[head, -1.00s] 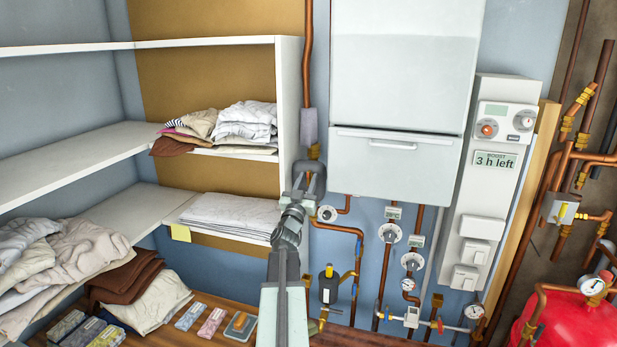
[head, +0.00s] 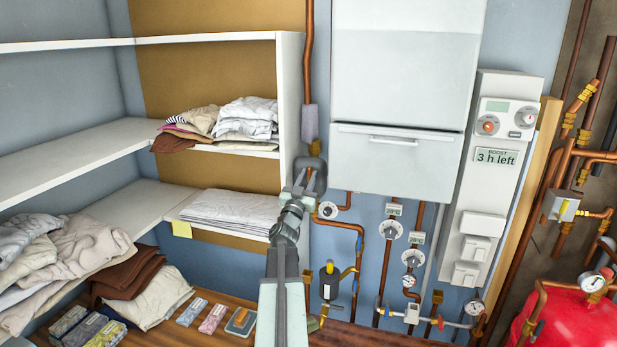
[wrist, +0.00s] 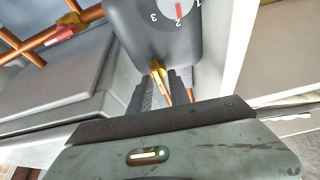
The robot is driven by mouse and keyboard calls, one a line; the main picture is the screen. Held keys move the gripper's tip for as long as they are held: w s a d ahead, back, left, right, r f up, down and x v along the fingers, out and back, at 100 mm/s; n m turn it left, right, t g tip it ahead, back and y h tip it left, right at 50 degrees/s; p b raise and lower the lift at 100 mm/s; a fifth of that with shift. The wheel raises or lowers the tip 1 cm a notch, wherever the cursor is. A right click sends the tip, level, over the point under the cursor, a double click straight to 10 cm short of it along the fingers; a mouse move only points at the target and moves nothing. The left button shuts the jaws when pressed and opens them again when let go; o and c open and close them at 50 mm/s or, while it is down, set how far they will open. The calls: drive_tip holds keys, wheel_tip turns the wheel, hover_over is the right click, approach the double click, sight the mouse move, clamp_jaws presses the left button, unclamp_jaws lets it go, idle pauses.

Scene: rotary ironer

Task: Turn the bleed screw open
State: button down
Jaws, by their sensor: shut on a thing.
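In the wrist view, a brass piece (wrist: 156,74), which looks like the bleed screw, sits at the lower edge of a dark grey housing (wrist: 139,30). The housing has a dial with a red mark and numbers. My gripper (wrist: 167,76) has its two dark fingers on either side of the brass piece and is shut on it. I cannot tell how far the screw is turned. In the head view, my gripper (head: 304,184) is at the grey housing (head: 313,163), beside the shelf's end; the arm and gripper hide the screw there.
The white shelf unit (head: 290,90) stands close on the left with folded linen. A white boiler (head: 400,95) and copper pipes with gauges are close on the right. A black cylinder (head: 329,285) hangs below. A red tank (head: 565,320) is at the lower right.

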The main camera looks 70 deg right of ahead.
drive_tip(key=shift+m, duration=0.4)
drive_tip(key=shift+r+m+g+y+p, duration=0.1)
drive_tip(key=shift+m+g+y+p, duration=0.65)
drive_tip(key=shift+m, duration=1.3)
drive_tip(key=shift+f+m+g+y+p, duration=0.1)
drive_tip(key=shift+m+g+p, duration=0.3)
drive_tip(key=shift+m+g, duration=1.2)
drive_tip(key=shift+r+m+g+y+p, duration=0.1)
drive_tip(key=shift+m+g+y+p, duration=0.4)
drive_tip(key=shift+m, duration=1.95)
drive_tip(key=c, duration=1.5)
unclamp_jaws()
drive_tip(key=shift+a, duration=0.1)
